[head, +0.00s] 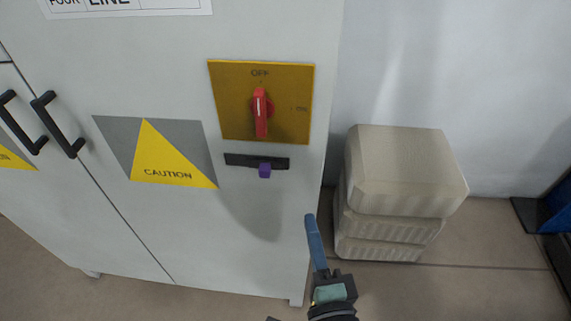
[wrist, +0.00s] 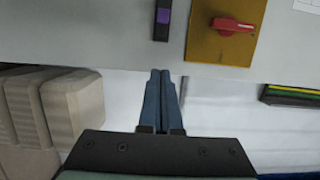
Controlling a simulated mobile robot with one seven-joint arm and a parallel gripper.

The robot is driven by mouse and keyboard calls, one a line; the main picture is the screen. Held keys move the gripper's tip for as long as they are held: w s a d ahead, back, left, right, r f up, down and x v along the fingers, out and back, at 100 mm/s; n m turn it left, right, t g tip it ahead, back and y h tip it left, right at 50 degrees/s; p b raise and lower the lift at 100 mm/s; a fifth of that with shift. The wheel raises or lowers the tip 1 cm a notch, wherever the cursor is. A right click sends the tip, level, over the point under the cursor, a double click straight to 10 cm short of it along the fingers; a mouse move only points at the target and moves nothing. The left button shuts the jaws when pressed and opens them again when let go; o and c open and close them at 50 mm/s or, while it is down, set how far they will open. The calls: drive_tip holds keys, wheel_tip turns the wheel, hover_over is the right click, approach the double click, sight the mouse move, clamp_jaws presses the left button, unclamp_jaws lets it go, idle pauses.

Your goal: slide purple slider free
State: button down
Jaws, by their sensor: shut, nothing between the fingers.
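The purple slider (head: 265,170) is a small knob on a dark horizontal track (head: 240,160) on the front of a grey cabinet. It sits right of the track's middle, with dark track showing on both sides. In the wrist view the slider (wrist: 165,19) is near the top, on the dark track (wrist: 161,34). My gripper (head: 309,217) is shut and empty, below and to the right of the slider, apart from it.
A yellow plate with a red rotary switch (head: 261,112) is just above the track. Black door handles (head: 57,124) stick out at the left. Stacked beige blocks (head: 405,180) stand right of the cabinet (head: 270,250). The cabinet face around the slider is clear.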

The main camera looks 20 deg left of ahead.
sight(254, 166)
idle(0.4)
drive_tip(key=p+x, duration=0.2)
drive_tip(key=x, duration=0.8)
drive_tip(key=shift+w+a+r+p, duration=0.1)
drive_tip(key=shift+r+p, duration=0.05)
drive_tip(key=shift+p, duration=0.2)
drive_tip(key=a, duration=0.1)
drive_tip(key=s+a+p, duration=0.1)
drive_tip(key=a, duration=0.1)
drive_tip(key=shift+s, duration=0.1)
drive_tip(key=shift+s+a, duration=0.1)
drive_tip(key=shift+a, duration=0.25)
drive_tip(key=shift+s+a+p, duration=0.15)
drive_tip(key=shift+s+a, duration=0.05)
drive_tip(key=shift+a, duration=0.55)
drive_tip(key=shift+s+a+p, duration=0.1)
drive_tip(key=shift+s+a, duration=0.1)
drive_tip(key=shift+a, duration=0.55)
drive_tip(key=shift+s+a+p, duration=0.15)
drive_tip(key=shift+s+a, duration=0.1)
drive_tip(key=shift+a, duration=0.5)
drive_tip(key=shift+w+d+f, duration=0.1)
drive_tip(key=shift+f, duration=0.1)
